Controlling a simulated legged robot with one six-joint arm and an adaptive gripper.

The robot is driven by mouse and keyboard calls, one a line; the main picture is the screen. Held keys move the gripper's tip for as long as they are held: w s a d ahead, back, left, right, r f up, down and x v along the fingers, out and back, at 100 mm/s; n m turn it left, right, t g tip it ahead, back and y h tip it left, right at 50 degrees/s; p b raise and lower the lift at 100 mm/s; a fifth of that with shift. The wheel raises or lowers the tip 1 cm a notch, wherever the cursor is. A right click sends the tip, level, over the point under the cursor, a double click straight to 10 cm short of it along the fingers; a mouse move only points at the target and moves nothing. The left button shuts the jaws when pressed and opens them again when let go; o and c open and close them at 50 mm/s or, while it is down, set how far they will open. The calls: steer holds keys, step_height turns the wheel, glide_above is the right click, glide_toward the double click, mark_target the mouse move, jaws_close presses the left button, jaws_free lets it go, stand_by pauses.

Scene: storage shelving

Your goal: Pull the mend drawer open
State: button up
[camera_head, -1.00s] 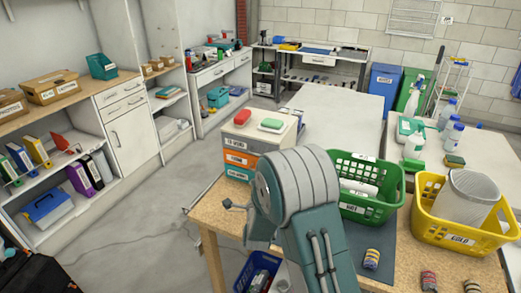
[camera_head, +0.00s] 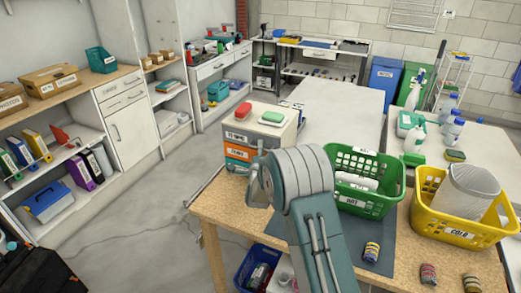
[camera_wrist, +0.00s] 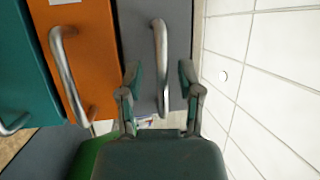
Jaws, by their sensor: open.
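The drawer unit (camera_head: 240,155) stands on the wooden workbench, with grey, orange and teal drawers from top to bottom. Their labels are too small to read surely. In the wrist view the drawers look turned on their side: the grey drawer (camera_wrist: 147,18) is nearest the middle, the orange drawer (camera_wrist: 88,28) and teal drawer (camera_wrist: 15,70) to its left. All look shut. My gripper (camera_wrist: 158,76) is open, one finger on each side of the grey drawer's metal handle (camera_wrist: 161,60). Contact with the handle cannot be told. In the head view my arm hides the fingers.
A blue bin (camera_head: 245,270) is below the bench. Open floor lies to the left.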

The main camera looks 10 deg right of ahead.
jaws_close()
steer(key=s+a, duration=0.7)
steer(key=s, duration=0.3)
steer(key=shift+s+a+f, duration=0.2)
steer(key=shift+s+a, duration=0.1)
steer(key=shift+c, duration=0.6)
jaws_free()
steer(key=shift+o, duration=0.6)
steer(key=shift+r, duration=0.1)
